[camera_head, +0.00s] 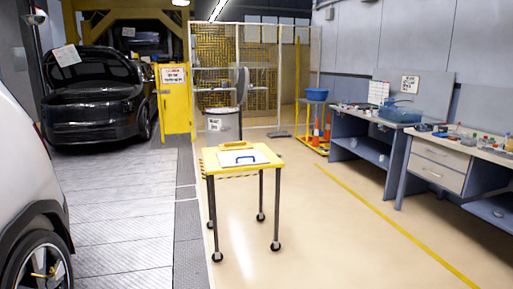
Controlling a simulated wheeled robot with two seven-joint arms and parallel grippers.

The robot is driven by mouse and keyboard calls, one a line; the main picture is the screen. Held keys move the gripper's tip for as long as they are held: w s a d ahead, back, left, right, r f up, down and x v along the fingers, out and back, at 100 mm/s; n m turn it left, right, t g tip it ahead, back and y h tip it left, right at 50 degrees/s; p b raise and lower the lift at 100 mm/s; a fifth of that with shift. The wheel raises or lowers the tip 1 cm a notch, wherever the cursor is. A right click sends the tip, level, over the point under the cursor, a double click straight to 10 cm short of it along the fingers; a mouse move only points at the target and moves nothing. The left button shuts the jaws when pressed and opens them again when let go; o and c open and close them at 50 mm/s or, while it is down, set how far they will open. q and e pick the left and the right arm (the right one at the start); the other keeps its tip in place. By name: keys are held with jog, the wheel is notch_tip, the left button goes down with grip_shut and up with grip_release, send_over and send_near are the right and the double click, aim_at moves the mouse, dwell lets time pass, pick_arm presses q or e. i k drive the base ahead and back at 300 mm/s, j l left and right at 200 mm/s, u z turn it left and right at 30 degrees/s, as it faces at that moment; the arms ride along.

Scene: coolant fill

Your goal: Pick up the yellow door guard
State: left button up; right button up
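A yellow wheeled table (207,163) with dark legs stands in the middle of the floor, some distance ahead. A small yellow elongated piece (236,146) lies along its far edge; it looks like the door guard, but it is too small to be sure. In front of it lies a white sheet or panel (255,161) with a blue handle-shaped piece (238,158) on it. Neither of my grippers shows in the head view.
A white car (22,170) is close on the left, and a black car (95,100) with its hood up stands behind. A grey barrel (222,125) is behind the table. Workbenches (445,165) line the right wall. The beige floor (340,240) at front right is clear.

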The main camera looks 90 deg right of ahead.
aim_at(232, 146)
jog(key=z, duration=2.65)
jog(key=i+j+u, duration=0.4)
jog(key=i+u, duration=0.35)
jog(key=i, duration=0.3)
jog(key=i+j+u, duration=0.1)
jog(key=i, duration=1.9)
